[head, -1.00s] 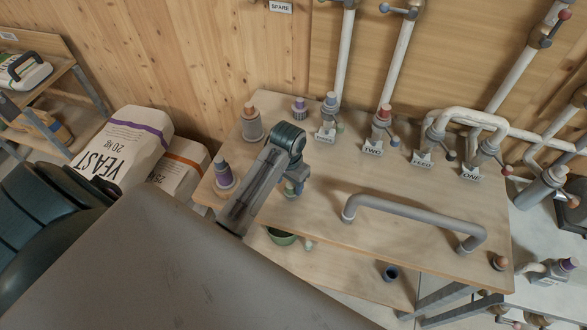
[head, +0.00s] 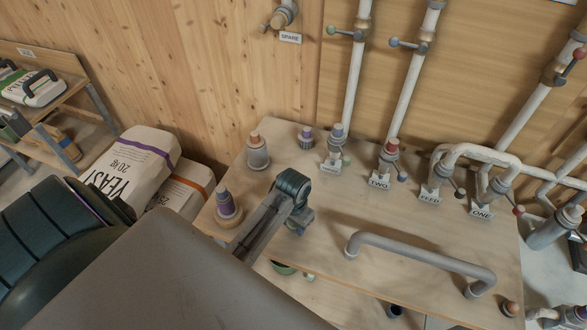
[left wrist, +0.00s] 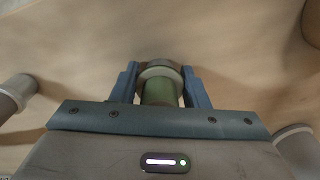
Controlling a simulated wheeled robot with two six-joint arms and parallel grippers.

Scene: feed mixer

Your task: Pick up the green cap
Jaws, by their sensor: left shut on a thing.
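The green cap (left wrist: 160,92) shows in the left wrist view as a green cylinder with a pale ring at its far end. It sits between the two blue fingers of my left gripper (left wrist: 160,88), which is shut on it. The cap is hidden there behind the gripper and arm. I cannot tell whether the cap touches the table. My right gripper is not in view.
Yeast sacks (head: 135,168) stand left.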

